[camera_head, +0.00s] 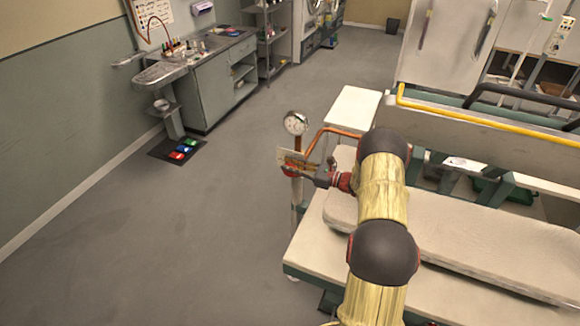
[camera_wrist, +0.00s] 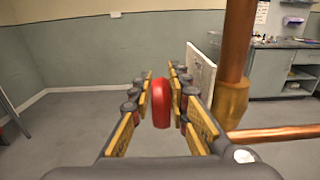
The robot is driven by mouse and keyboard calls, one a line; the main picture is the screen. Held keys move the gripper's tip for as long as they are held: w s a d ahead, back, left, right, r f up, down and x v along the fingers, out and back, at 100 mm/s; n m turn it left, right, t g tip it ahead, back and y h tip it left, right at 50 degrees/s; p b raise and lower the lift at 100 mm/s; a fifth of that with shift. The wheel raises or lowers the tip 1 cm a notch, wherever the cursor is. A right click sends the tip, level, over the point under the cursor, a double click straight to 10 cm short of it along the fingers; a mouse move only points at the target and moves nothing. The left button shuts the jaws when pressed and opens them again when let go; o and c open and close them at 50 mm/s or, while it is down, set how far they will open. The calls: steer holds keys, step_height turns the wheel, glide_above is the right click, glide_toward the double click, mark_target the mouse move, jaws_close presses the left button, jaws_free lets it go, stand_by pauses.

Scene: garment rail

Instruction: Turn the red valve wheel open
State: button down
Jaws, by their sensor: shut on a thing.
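The red valve wheel (camera_wrist: 161,103) shows edge-on in the wrist view, upright between the two fingers of my gripper (camera_wrist: 160,95). The fingers are shut on its rim, one on each side. In the head view only a small red part of the wheel (camera_head: 290,172) shows beside my gripper (camera_head: 300,166), and the rest is hidden. A copper pipe (camera_wrist: 238,40) with a brass fitting (camera_wrist: 230,102) stands close to the right of the fingers. How far the wheel is turned cannot be seen.
A round gauge (camera_head: 296,123) stands just behind my gripper. A pale plate (camera_wrist: 200,72) is beside the pipe, and a thin copper pipe (camera_wrist: 275,133) runs off right. A padded ironing table (camera_head: 470,240) lies under and right of my arm.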

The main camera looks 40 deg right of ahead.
steer(key=shift+w+a+r+g+h+p, duration=0.15)
steer(key=shift+g+h+p, duration=0.1)
steer(key=shift+g+p, duration=0.35)
steer(key=shift+w+r+g+h+p, duration=0.15)
steer(key=shift+g+h+p, duration=0.1)
steer(key=shift+g+p, duration=0.3)
steer(key=shift+w+a+f+g+h+p, duration=0.15)
steer(key=shift+g+h+p, duration=0.25)
steer(key=shift+g+p, duration=0.25)
steer(key=shift+f+h, duration=0.25)
steer(key=shift+h, duration=0.05)
steer(key=c, duration=1.7)
jaws_free()
steer(key=shift+g, duration=0.3)
steer(key=v, duration=1.2)
steer(key=shift+f, duration=0.15)
